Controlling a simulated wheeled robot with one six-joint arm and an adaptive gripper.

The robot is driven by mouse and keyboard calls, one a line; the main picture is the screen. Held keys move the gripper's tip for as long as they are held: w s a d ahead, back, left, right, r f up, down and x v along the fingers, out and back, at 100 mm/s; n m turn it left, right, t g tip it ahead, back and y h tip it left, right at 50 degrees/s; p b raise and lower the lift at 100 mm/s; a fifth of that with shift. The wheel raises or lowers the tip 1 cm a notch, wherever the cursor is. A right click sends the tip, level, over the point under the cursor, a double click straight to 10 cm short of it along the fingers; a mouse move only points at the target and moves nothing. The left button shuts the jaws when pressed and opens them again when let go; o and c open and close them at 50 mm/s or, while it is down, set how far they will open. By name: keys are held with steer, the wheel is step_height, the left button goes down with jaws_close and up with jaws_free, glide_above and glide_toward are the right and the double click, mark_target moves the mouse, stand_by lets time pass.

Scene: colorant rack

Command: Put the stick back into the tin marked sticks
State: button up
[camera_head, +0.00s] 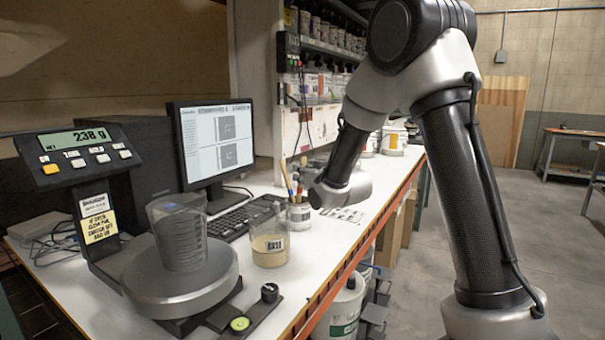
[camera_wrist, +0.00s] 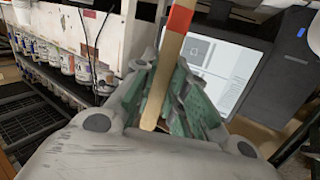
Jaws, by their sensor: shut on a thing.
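In the wrist view, a flat wooden stick (camera_wrist: 164,85) with a red band runs between the green-padded fingers of my gripper (camera_wrist: 172,78). My gripper is shut on it. In the head view, a small labelled tin (camera_head: 299,217) stands on the bench with thin sticks or handles (camera_head: 287,178) rising from it. Its label is too small to read. My wrist is just right of and above this tin and largely hides my gripper. I cannot tell which upright piece there, if any, is the held stick. The tin does not show clearly in the wrist view.
A clear beaker marked BASE (camera_head: 270,248) stands left of the tin. Further left are a keyboard (camera_head: 235,222), a monitor (camera_head: 217,143) and a scale (camera_head: 180,283) bearing a clear cup (camera_head: 180,235). Shelves of containers (camera_head: 325,80) stand behind. The bench edge (camera_head: 335,287) is at right.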

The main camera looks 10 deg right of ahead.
steer(key=o, duration=0.9)
steer(key=shift+c, duration=0.2)
steer(key=v, duration=1.2)
